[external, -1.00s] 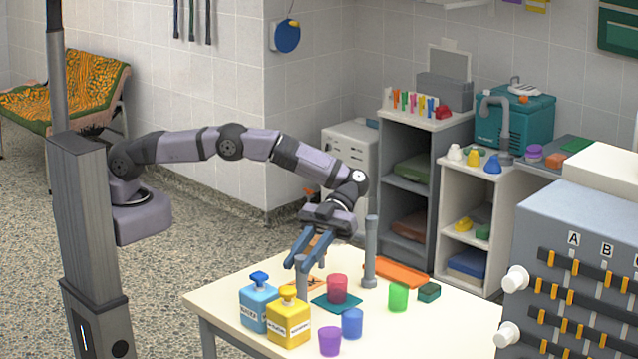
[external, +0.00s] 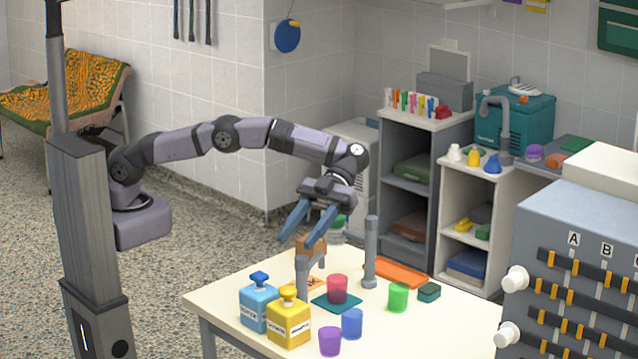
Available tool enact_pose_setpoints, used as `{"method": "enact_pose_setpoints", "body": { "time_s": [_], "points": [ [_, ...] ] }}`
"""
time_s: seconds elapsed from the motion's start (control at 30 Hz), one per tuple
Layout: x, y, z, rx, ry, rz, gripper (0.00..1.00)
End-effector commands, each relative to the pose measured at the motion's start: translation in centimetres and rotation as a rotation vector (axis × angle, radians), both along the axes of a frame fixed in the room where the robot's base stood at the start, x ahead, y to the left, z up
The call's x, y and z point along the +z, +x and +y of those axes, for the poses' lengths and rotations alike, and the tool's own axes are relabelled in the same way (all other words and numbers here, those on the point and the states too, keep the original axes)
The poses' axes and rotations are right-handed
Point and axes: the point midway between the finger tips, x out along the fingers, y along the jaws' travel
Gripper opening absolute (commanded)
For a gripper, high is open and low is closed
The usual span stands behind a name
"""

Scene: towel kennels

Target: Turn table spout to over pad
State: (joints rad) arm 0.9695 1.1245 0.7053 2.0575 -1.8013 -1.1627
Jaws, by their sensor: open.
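A short grey post (external: 302,281) stands on the table (external: 240,288) behind the yellow bottle, with an orange-brown block (external: 311,249) close to its top. A taller grey post (external: 370,255) stands farther right. I cannot tell for sure which of these forms the spout. A teal pad (external: 322,302) lies flat between them with a red cup (external: 337,289) at it. An orange pad (external: 316,284) lies behind, partly hidden. My gripper (external: 295,243) is open, its blue fingers pointing down and left above the short post. The right fingertip overlaps the block in view; contact cannot be told.
Blue (external: 259,303) and yellow (external: 288,318) pump bottles stand at the front left. Purple (external: 329,341), blue (external: 352,323) and green (external: 398,297) cups, a dark green block (external: 429,292) and an orange tray (external: 402,272) share the table. Its right front is clear.

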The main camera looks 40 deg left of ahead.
Motion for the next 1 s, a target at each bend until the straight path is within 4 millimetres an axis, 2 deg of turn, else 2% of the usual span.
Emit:
{"method": "enact_pose_setpoints", "body": {
  "time_s": [0.1, 0.3, 0.63, 0.67, 0.83, 0.87, 0.97, 1.0],
  "points": [
    [1.8, 0.0, 0.0, 0.000, -0.003, -0.001, 0.43],
    [3.5, 0.0, 0.0, 0.000, -0.002, 0.000, 0.43],
    [3.9, 0.0, 0.0, 0.000, 0.000, 0.001, 0.43],
    [3.9, 0.0, 0.0, 0.000, 0.000, 0.001, 0.41],
    [4.6, 0.3, 0.1, 0.005, -0.001, 0.000, 0.00],
    [5.2, 0.4, 0.1, 0.008, -0.005, -0.002, 0.00],
    [9.4, 1.0, 0.3, 0.020, -0.054, -0.036, 0.00],
    [11.5, 1.2, 0.4, 0.025, -0.080, -0.055, 0.00]
  ]
}}
